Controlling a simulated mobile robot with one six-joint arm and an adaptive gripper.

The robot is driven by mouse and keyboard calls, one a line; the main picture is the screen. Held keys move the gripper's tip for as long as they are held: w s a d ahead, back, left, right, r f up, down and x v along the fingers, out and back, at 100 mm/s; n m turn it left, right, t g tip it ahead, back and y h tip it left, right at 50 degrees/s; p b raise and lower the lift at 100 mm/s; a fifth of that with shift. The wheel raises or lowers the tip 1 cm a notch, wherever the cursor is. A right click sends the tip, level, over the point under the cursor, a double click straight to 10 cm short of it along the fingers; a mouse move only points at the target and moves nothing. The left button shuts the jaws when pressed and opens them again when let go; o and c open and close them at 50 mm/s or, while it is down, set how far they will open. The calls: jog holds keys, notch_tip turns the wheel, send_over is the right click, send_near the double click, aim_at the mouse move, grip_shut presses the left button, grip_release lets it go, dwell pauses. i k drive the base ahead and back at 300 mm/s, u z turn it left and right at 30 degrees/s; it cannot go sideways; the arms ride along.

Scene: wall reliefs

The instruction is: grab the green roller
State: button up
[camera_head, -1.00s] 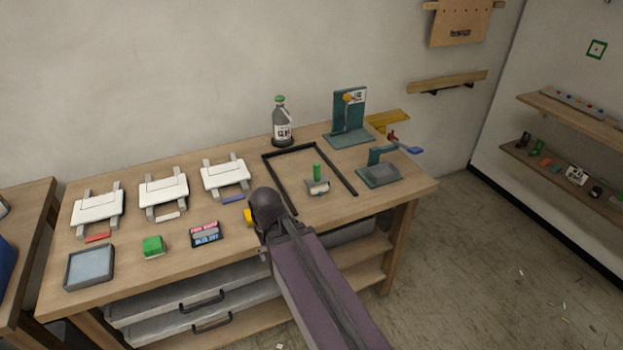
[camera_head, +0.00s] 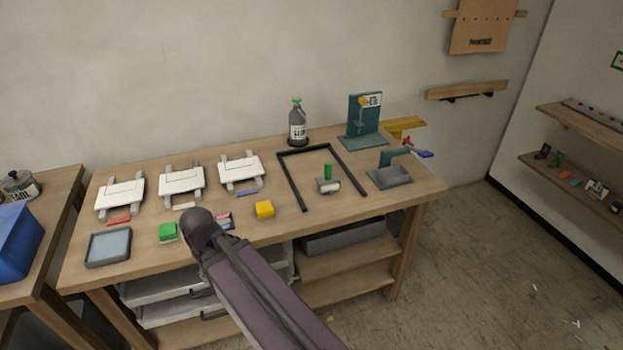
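The green roller (camera_head: 328,179) stands on the wooden workbench, with an upright green handle above a pale grey roller head. It sits inside the black three-sided frame (camera_head: 346,167), near its open front side. My arm reaches in from the bottom, and its dark rounded joint lies over the front of the bench, left of the roller and apart from it. The fingers of my gripper do not show.
Several white clamped boards line the back left.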

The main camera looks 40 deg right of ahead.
aim_at(328, 178)
jog(key=u, duration=0.55)
jog(key=k, duration=1.4)
jog(key=z, duration=1.2)
jog(key=i, duration=0.7)
